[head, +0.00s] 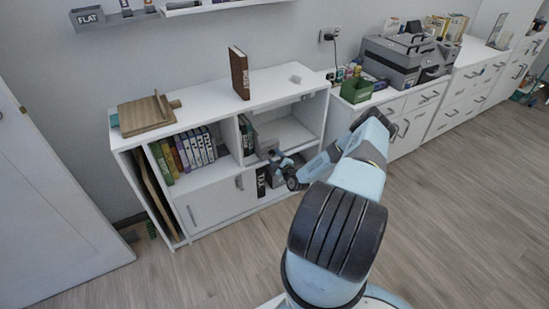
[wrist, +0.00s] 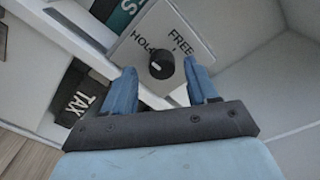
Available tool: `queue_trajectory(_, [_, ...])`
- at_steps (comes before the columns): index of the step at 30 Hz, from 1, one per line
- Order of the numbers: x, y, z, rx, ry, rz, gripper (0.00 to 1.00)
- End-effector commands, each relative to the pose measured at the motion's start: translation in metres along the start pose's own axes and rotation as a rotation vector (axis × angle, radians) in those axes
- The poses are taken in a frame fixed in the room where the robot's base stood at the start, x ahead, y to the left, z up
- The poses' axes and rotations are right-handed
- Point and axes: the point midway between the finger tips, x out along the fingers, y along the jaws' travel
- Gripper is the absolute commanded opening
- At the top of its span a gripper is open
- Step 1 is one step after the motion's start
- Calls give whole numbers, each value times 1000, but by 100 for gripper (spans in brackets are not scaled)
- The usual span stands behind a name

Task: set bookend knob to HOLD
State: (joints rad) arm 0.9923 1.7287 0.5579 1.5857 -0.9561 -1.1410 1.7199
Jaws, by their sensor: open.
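The bookend is a grey plate (wrist: 184,26) with a round black knob (wrist: 161,64) and the words HOLD and FREE printed above it in the wrist view. A short pale mark shows on the knob's left part; I cannot tell for sure which word it points to. My gripper (wrist: 162,72) is open, with one blue finger to each side of the knob in the picture. A gap shows between each finger and the knob; depth is unclear. In the head view, my gripper (head: 273,157) is at the right shelf opening, beside the grey bookend (head: 267,142), partly hidden by it.
Green books (head: 245,132) stand left of the bookend. White shelf walls surround the gripper closely. A brown book (head: 239,73) stands on the top.

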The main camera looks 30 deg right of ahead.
Motion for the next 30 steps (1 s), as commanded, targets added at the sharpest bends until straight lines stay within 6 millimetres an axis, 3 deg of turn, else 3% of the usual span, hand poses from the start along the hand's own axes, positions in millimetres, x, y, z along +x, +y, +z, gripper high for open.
queue_trajectory(12, [-80, 1, -1, 3, 2, 2, 58])
queue_trajectory(18, [-110, 1, -1, 2, 2, 3, 58])
queue_trajectory(24, [-124, 2, -1, 2, 2, 3, 58])
queue_trajectory(30, [-126, 2, -1, 1, 1, 3, 58])
